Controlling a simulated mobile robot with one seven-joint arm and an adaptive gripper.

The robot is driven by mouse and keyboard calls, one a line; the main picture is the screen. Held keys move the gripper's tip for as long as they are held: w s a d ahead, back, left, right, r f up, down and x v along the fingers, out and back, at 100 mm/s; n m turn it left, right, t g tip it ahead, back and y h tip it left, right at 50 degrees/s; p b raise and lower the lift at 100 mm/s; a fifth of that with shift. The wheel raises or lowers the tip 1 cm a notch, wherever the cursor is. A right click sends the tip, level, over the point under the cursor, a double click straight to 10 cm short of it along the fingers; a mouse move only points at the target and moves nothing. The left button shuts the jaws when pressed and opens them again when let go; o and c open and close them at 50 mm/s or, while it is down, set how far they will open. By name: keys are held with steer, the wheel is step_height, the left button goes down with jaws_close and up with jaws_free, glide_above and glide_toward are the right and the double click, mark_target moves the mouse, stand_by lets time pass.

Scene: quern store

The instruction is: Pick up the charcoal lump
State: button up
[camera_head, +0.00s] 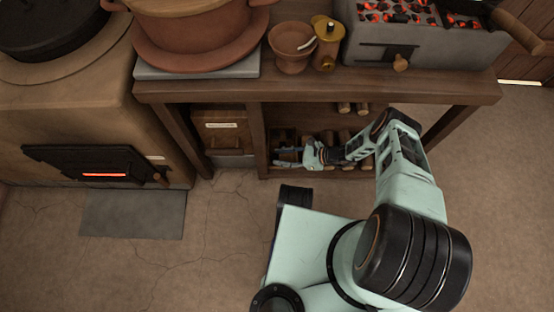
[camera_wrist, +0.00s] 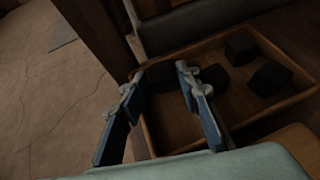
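Several black, blocky charcoal lumps lie in a shallow wooden tray (camera_wrist: 185,137) in the wrist view. One lump (camera_wrist: 161,78) shows between the fingertips at the tray's left end; whether the fingers touch it is unclear. Other lumps lie at the far side (camera_wrist: 240,48), at the right (camera_wrist: 270,78) and just right of the right finger (camera_wrist: 215,77). My gripper (camera_wrist: 160,73) has its blue-padded fingers apart and reaches over the tray's left part. In the head view my gripper (camera_head: 281,157) is at the low shelf under the bench, where the lumps are too dark to tell apart.
The wooden bench (camera_head: 300,92) overhangs the shelf, and its leg (camera_head: 257,135) stands just left of my gripper. A drawer unit (camera_head: 225,135) is beyond that leg. A stove with a glowing slot (camera_head: 95,160) is at left. A brazier with embers (camera_head: 420,50) stands on the bench.

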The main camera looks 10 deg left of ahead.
steer(key=shift+s+a+f, duration=0.15)
steer(key=c, duration=0.5)
